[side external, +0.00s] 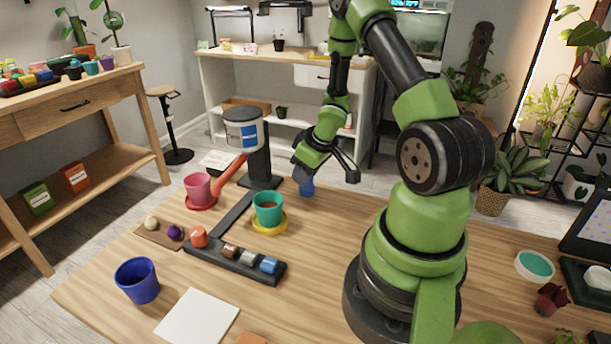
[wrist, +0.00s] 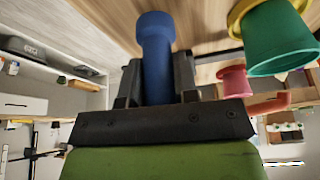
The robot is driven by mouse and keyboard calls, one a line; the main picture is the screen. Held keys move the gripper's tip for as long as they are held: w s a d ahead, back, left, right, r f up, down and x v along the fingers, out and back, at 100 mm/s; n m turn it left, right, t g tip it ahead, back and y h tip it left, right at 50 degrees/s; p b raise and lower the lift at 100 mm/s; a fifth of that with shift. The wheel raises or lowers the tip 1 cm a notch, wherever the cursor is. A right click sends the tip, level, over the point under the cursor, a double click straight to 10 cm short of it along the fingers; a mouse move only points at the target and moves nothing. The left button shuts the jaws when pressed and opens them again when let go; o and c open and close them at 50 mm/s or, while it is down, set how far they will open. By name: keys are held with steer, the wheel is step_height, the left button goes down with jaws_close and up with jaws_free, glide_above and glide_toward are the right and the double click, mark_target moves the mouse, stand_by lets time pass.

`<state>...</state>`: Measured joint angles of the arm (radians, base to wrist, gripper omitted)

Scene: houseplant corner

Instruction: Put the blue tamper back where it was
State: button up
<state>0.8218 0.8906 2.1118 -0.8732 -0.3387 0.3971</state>
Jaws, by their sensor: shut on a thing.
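The blue tamper (wrist: 156,55) is held between the two dark fingers of my gripper (wrist: 157,80) in the wrist view. Its wider end points away from my gripper towards the wooden table. In the side view the tamper (side external: 307,187) shows below my gripper (side external: 325,172), near the table's back edge and to the right of the green pot (side external: 267,204). I cannot tell whether its end touches the table. Part of its shaft is hidden by the fingers.
The green pot stands on a yellow saucer (side external: 276,230). A pink pot (side external: 197,186) stands on a red saucer (side external: 203,206). A black stand (side external: 260,165) carries a hopper and orange chute behind them. A dark tray (side external: 207,257) with small pieces and a blue pot (side external: 137,281) are in front.

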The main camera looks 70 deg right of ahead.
steer(key=shift+f, duration=0.5)
steer(key=shift+f, duration=0.15)
steer(key=o, duration=0.9)
